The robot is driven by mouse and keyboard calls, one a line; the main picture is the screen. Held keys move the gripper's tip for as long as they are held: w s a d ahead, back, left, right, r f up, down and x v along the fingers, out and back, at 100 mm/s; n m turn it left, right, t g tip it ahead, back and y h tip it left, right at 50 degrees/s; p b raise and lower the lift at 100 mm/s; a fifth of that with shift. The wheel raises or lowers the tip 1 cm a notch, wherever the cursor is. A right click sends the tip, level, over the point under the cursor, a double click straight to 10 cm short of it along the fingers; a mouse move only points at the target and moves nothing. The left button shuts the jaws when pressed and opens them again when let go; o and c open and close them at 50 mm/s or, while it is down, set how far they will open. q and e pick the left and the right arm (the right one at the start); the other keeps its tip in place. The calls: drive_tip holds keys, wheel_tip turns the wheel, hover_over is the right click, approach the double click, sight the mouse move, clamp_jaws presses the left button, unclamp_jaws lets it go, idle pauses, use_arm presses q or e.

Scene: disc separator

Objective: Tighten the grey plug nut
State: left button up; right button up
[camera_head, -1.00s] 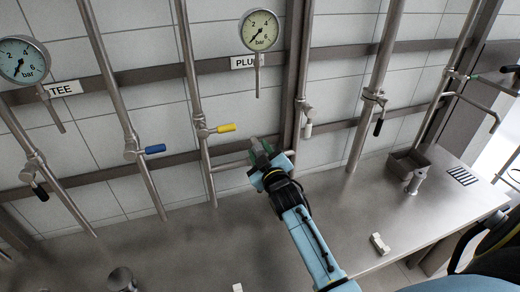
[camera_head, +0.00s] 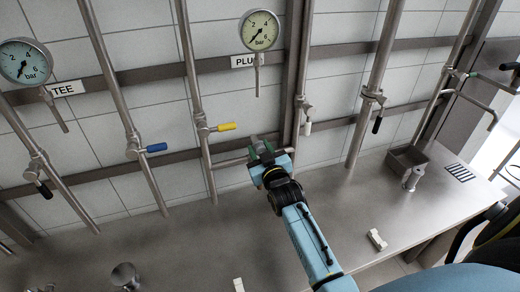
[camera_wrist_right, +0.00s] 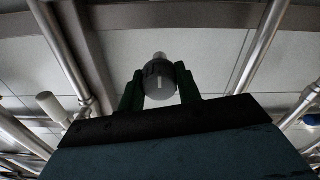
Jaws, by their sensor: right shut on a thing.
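The grey plug nut (camera_wrist_right: 159,80) shows in the right wrist view as a dark grey round knob with a pale line on its face. It sits between the two green fingers of my right gripper (camera_wrist_right: 160,92), which are shut on it. A lighter pipe end shows behind the nut. In the head view my right gripper (camera_head: 260,152) is at the horizontal pipe stub (camera_head: 232,160) below the gauge marked PLU (camera_head: 260,30); its fingers and arm mostly hide the nut there. My left gripper is not in view.
A yellow-handled valve (camera_head: 218,128) is just left of my right gripper, and a white-handled valve (camera_head: 307,127) is to its right. A blue-handled valve (camera_head: 152,148) is further left.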

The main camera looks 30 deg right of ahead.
drive_tip(key=o, duration=1)
drive_tip(key=shift+c, duration=0.2)
drive_tip(key=shift+s, duration=0.1)
drive_tip(key=v, duration=1.3)
drive_tip(key=shift+b, duration=0.4)
drive_tip(key=shift+s, duration=0.15)
